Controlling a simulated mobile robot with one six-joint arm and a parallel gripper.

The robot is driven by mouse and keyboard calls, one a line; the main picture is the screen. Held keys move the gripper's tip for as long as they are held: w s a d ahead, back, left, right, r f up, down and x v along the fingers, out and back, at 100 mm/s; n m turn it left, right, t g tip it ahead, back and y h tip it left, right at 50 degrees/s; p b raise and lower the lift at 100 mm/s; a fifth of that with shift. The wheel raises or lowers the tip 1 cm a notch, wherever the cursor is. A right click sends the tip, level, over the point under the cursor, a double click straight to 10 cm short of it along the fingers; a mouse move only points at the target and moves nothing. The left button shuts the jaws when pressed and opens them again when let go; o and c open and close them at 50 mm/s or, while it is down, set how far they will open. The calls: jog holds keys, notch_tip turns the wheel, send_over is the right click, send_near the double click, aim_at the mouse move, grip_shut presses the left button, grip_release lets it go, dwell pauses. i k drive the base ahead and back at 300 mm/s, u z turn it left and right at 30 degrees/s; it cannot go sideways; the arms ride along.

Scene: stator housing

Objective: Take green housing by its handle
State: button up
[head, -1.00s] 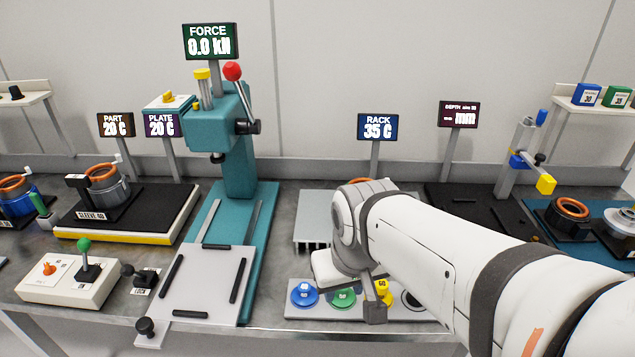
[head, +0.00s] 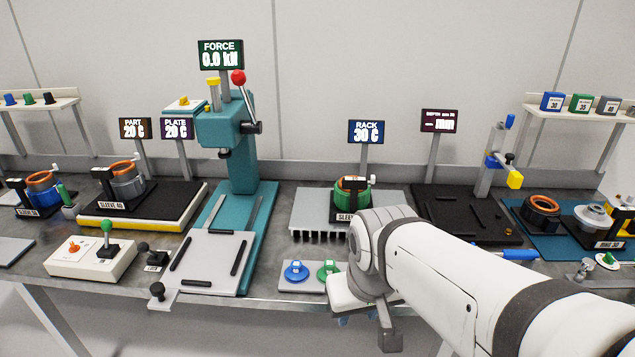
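The green housing (head: 343,194) stands upright on the grey finned rack (head: 310,222), with an orange ring on top. A black bracket-like part, probably its handle (head: 358,198), is at its front right, above a label plate reading SLEEVE and partly cut off by my arm. My gripper (head: 388,338) hangs at the end of the white arm, in front of and below the rack, near the table's front edge. It is apart from the housing. Its fingers are mostly hidden by the wrist, so its opening cannot be told.
Blue (head: 296,271) and green (head: 328,269) knobs sit on a plate in front of the rack. The teal press (head: 232,140) stands left of the rack. A black plate (head: 470,215) lies to the right. The RACK display (head: 366,131) reads 30 C.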

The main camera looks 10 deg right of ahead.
aim_at(343, 205)
jog(key=z, duration=0.05)
jog(key=i, duration=0.9)
jog(key=u, duration=0.05)
